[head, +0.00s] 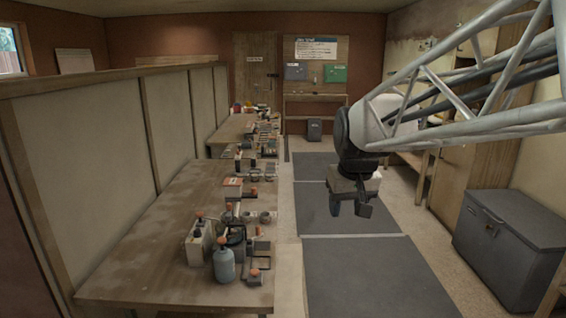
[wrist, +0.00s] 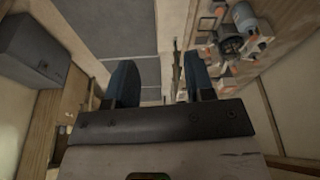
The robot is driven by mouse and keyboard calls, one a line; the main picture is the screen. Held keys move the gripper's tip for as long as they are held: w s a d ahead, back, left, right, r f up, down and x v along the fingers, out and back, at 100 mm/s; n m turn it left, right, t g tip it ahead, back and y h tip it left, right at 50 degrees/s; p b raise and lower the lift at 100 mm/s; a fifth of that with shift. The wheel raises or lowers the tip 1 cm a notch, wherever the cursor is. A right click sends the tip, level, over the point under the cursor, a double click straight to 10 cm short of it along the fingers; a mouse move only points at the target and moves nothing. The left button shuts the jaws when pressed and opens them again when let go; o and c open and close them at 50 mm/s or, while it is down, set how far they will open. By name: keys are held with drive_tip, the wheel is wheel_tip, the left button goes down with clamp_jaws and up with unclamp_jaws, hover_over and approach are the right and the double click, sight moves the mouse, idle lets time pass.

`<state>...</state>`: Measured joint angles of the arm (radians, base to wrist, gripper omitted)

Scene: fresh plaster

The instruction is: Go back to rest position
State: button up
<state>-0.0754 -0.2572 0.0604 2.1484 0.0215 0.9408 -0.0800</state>
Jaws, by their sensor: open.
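My gripper (head: 350,208) hangs in the air over the dark floor mats, to the right of the long wooden workbench in the head view. In the wrist view my gripper (wrist: 160,84) shows two dark blue fingers set wide apart, with nothing between them. It is open and empty and touches nothing that I can see.
The wooden workbench (head: 150,240) carries a blue-grey bottle (head: 224,262) and several tools and small parts along its right edge. A grey chest (head: 512,245) stands at the right wall. Dark mats (head: 370,275) cover the clear aisle. A partition (head: 110,130) runs behind the bench.

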drive_tip(key=s+d+f, duration=0.1)
drive_tip(key=s+f, duration=0.2)
drive_tip(key=s, duration=0.5)
drive_tip(key=s+d+f+m, duration=0.1)
drive_tip(key=s+d+f, duration=0.1)
drive_tip(key=s, duration=0.6)
drive_tip(key=s+d+f, duration=0.1)
drive_tip(key=s+f, duration=0.3)
drive_tip(key=s, duration=0.4)
drive_tip(key=shift+d+f+m+h, duration=0.2)
drive_tip(key=shift+d+m+h, duration=0.1)
drive_tip(key=shift+d+m, duration=0.1)
drive_tip(key=shift+c, duration=0.2)
